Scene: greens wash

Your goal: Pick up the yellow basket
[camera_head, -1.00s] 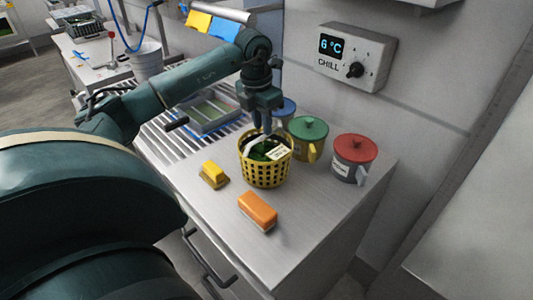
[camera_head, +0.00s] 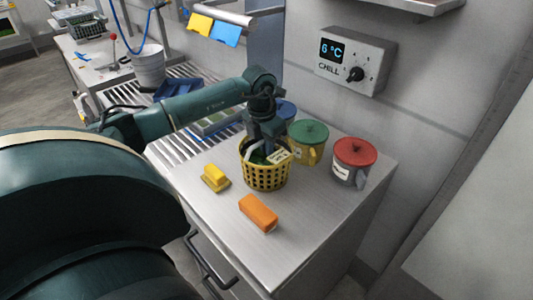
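The yellow basket (camera_head: 266,177) is a round, perforated tub standing upright on the steel counter. It holds something leafy green, and a pale label shows at its rim. My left gripper (camera_head: 264,148) points down at the basket's top, its fingers at or just inside the far part of the opening. The fingertips are partly hidden, so I cannot tell whether they touch the rim or how far apart they are. My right gripper is out of view.
The counter's front right is clear.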

